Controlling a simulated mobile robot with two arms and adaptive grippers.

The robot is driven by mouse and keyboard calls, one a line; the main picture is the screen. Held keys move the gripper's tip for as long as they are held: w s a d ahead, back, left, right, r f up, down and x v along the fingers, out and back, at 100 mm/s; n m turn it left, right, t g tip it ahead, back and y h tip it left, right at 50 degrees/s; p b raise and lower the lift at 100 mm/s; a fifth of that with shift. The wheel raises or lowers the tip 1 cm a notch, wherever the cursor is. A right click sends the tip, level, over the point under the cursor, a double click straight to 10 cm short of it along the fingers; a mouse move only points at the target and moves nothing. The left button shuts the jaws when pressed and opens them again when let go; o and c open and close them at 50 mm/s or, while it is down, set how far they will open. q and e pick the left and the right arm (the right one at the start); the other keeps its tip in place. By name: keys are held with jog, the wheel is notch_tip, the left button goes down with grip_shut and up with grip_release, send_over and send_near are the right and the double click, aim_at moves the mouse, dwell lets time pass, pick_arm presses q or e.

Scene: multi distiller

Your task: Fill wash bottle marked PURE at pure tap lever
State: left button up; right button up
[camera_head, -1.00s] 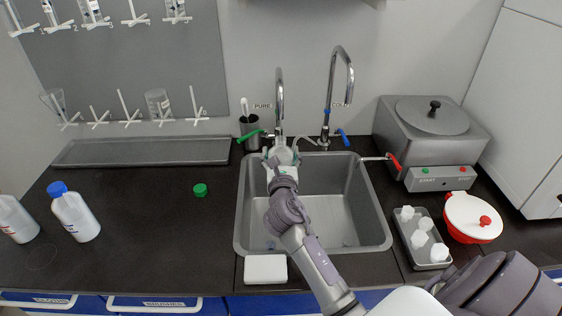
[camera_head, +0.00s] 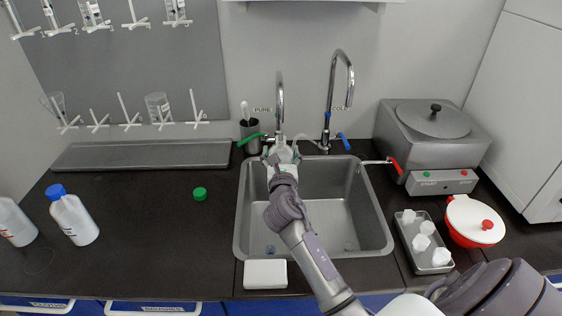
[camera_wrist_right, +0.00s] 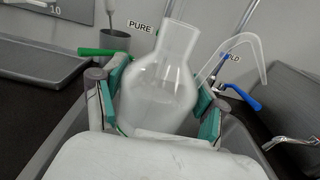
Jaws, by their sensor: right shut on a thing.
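My right gripper (camera_head: 280,158) is shut around a clear bottle (camera_wrist_right: 160,95), held upright over the back edge of the sink. In the head view the bottle (camera_head: 283,149) is below the spout of the tap labelled PURE (camera_head: 279,100). Its neck is open, and a thin curved tube (camera_wrist_right: 236,37) rises beside it. No PURE marking on the bottle is visible, and its fill level is unclear. The green tap lever (camera_head: 250,138) points left; it also shows in the wrist view (camera_wrist_right: 103,53). A green cap (camera_head: 200,193) lies on the counter. My left gripper is out of view.
The COLD tap (camera_head: 330,100) with a blue lever stands right of the PURE tap. The steel sink (camera_head: 375,225) lies below. White bottles (camera_head: 75,220) stand left; a distiller (camera_head: 430,140), a tray with white pieces (camera_head: 411,248) and a red-white pot (camera_head: 474,222) are right.

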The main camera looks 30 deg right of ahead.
jog(key=shift+w+r, duration=0.1)
jog(key=shift+x, duration=1.15)
dwell(6.8)
